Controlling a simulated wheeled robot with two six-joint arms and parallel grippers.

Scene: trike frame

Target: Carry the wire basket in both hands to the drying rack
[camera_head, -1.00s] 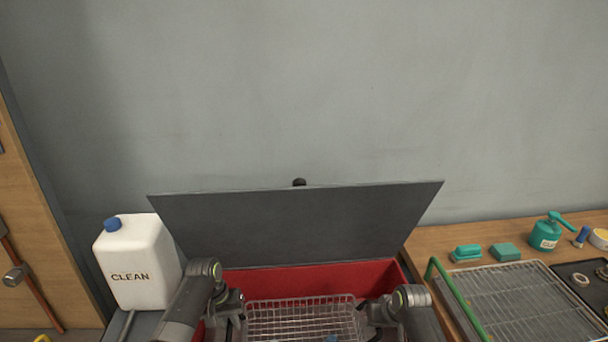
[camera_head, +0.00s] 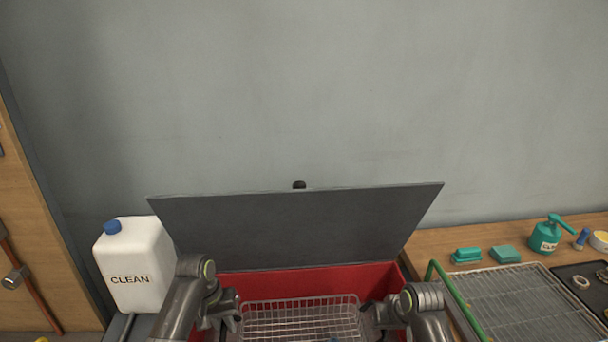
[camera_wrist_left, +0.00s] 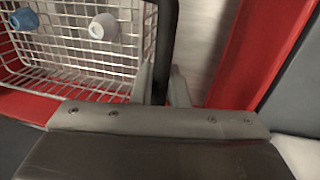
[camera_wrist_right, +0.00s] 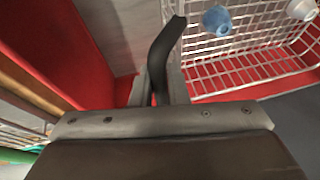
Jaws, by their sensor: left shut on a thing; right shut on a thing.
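The wire basket (camera_head: 300,318) is between my two grippers, at or just above the open red tub (camera_head: 310,279). In the left wrist view the basket (camera_wrist_left: 75,62) holds a blue piece (camera_wrist_left: 24,19) and a whitish piece (camera_wrist_left: 103,26). My left gripper (camera_wrist_left: 161,84) is shut on the basket's black handle at one end. My right gripper (camera_wrist_right: 158,84) is shut on the black handle at the other end, beside the basket (camera_wrist_right: 248,62). The drying rack (camera_head: 522,305) is a wire grid on the wooden bench at the right, with a green bar along its left side.
The raised grey lid (camera_head: 295,228) stands behind the tub. A white CLEAN jug (camera_head: 135,268) is at the left. Green blocks (camera_head: 506,254), a green sprayer (camera_head: 547,234) and a dark tray (camera_head: 580,280) sit behind and beside the rack. The rack's top looks bare.

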